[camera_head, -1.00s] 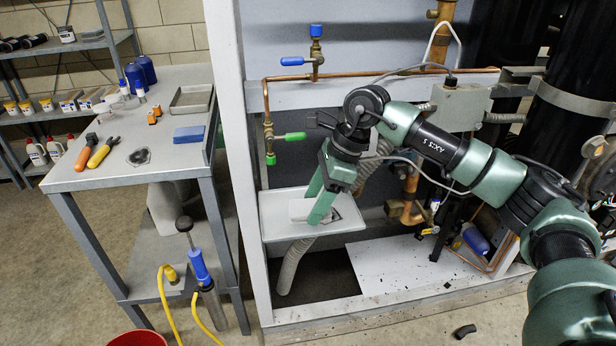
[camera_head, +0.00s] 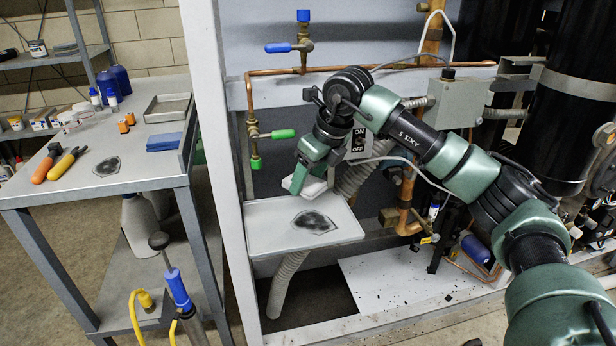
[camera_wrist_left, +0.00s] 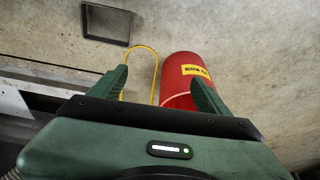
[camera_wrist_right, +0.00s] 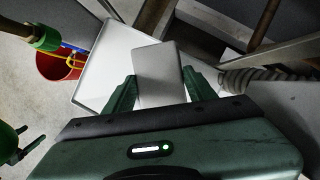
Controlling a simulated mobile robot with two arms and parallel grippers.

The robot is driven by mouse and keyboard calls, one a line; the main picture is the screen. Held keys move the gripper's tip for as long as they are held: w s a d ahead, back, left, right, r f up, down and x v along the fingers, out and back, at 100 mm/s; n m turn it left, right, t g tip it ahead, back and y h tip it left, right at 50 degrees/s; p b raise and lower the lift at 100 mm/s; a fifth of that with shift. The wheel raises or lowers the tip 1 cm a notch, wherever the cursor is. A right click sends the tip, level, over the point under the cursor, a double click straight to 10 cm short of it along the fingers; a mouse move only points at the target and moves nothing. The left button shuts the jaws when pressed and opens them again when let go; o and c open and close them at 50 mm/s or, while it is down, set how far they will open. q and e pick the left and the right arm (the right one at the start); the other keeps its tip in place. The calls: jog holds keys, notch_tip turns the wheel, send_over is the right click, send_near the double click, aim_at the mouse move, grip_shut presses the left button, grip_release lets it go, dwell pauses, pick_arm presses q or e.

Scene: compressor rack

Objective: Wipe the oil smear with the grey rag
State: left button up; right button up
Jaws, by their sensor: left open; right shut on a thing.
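The oil smear (camera_head: 315,221) is a dark grey patch on the right part of the pale tray (camera_head: 268,238) in the rack. My right gripper (camera_head: 306,180) is shut on the grey rag (camera_head: 311,189), a light, flat pad, at the tray's back edge, behind the smear. Whether the rag touches the tray I cannot tell. In the right wrist view the rag (camera_wrist_right: 158,74) sits between the fingers over the tray (camera_wrist_right: 112,58), and the smear is hidden. My left gripper (camera_wrist_left: 160,82) is open and empty above the floor, seen only in its wrist view.
Copper pipe (camera_head: 360,69) with a green-handled valve (camera_head: 283,134) runs above and beside the tray. A white post (camera_head: 213,130) stands left of it. A workbench (camera_head: 100,195) with tools is at the left. A red cylinder (camera_wrist_left: 184,78) lies below my left gripper.

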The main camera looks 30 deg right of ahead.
jog(key=shift+f+b, duration=0.35)
jog(key=shift+f, duration=0.55)
jog(key=shift+f+b, duration=0.9)
jog(key=shift+b, duration=0.1)
jog(key=shift+f, duration=0.3)
pick_arm(q)
jog(key=w+r+t, duration=0.1)
jog(key=w+d+t, duration=0.1)
jog(key=w, duration=0.1)
jog(key=w+r+t, duration=0.1)
jog(key=w, duration=0.1)
jog(key=shift+d+r+h, duration=0.3)
jog(key=shift+h, duration=0.1)
jog(key=shift+w+d+r+t+b, duration=0.25)
jog(key=shift+w+t+b, duration=0.15)
jog(key=shift+w, duration=0.15)
pick_arm(e)
jog(key=shift+f, duration=0.25)
pick_arm(q)
jog(key=shift+w+r, duration=0.1)
jog(key=shift+w, duration=0.1)
pick_arm(e)
jog(key=shift+f, duration=0.1)
pick_arm(q)
jog(key=shift+w+d+r+t, duration=0.1)
jog(key=shift+w+r+t, duration=0.05)
jog(key=shift+w+t, duration=0.2)
pick_arm(e)
jog(key=shift+f, duration=0.15)
